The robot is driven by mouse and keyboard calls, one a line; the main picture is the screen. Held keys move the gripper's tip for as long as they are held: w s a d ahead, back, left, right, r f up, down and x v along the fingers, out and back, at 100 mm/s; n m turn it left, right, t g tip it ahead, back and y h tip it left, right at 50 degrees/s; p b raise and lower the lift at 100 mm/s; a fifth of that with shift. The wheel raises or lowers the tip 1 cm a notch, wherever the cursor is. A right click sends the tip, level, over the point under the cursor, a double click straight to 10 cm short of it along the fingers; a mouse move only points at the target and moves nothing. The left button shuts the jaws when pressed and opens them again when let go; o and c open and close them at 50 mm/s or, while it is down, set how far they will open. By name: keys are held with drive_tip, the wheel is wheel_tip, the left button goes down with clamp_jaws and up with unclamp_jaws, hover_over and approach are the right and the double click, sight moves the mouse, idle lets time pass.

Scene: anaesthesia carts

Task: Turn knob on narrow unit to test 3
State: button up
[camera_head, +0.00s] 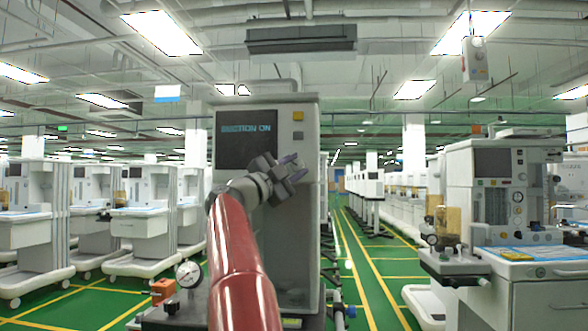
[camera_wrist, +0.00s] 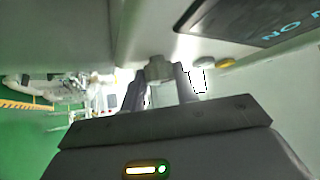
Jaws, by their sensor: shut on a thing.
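The narrow unit (camera_head: 300,235) is a tall light-grey cabinet straight ahead. Its dark screen (camera_head: 246,128) shows blue text that I cannot fully read; part of the screen (camera_wrist: 235,18) shows at the upper right of the wrist view. My gripper (camera_head: 289,172) is at the right part of the unit's front, below the buttons. In the wrist view my gripper (camera_wrist: 160,88) has its two dark fingers on either side of a grey knob (camera_wrist: 159,68), shut on it. In the head view the gripper hides the knob. I cannot read any test marking or the knob's setting.
A yellow button (camera_head: 298,116) and a grey button (camera_head: 298,135) sit above the gripper. A gauge (camera_head: 188,274) stands low left of my arm. A wider anaesthesia cart (camera_head: 490,200) stands at right; more carts (camera_head: 140,222) stand at left. The green aisle (camera_head: 375,270) is clear.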

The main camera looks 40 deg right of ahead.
idle(0.4)
drive_tip(key=o, duration=1)
drive_tip(key=b+v, duration=0.2)
drive_tip(key=v, duration=0.5)
drive_tip(key=shift+a+f+b, duration=0.2)
drive_tip(key=shift+a+b, duration=0.15)
drive_tip(key=shift+a, duration=0.05)
